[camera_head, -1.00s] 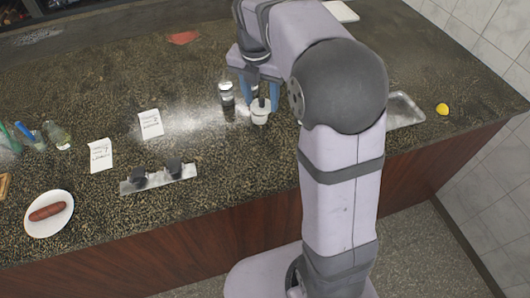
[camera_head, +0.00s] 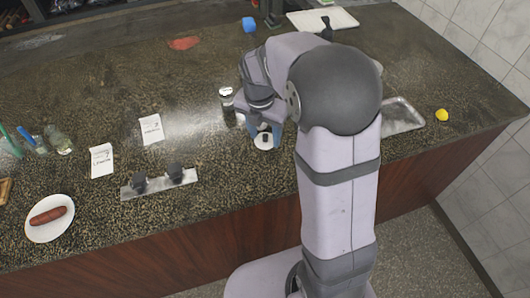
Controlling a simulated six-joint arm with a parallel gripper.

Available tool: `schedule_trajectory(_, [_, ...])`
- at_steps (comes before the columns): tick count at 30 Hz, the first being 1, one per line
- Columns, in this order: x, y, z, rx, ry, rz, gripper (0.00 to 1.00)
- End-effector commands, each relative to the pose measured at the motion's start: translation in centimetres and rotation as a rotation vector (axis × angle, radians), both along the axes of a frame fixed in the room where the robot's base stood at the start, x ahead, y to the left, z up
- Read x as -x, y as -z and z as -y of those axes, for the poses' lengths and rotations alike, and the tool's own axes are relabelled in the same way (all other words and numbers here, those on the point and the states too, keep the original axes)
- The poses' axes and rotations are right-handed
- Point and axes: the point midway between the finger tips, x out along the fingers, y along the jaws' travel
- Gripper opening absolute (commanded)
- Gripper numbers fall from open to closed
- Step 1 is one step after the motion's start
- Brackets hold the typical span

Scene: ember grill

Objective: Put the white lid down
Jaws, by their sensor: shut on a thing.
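The white lid (camera_head: 263,144) is a small pale round piece with a dark spot on top, near the middle of the counter towards its front edge. My gripper (camera_head: 264,134) points down with blue fingers either side of the lid's top and is shut on it. The lid is at or just above the counter; I cannot tell whether it touches. My wrist hides part of the counter behind it.
A dark jar with a pale top (camera_head: 226,97) stands just left of my wrist. A metal strip with two dark knobs (camera_head: 158,183), paper cards (camera_head: 151,129) and a plate with a sausage (camera_head: 62,234) lie left. A metal tray (camera_head: 403,117) and a lemon (camera_head: 442,115) lie right.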

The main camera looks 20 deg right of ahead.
Motion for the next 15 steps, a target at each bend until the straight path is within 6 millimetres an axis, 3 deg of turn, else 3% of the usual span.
schedule_trajectory(7, [0.1,3.4,0.0,0.001,-0.001,-0.004,0.26])
schedule_trajectory(15, [0.0,4.3,0.0,0.001,0.0,-0.001,0.26])
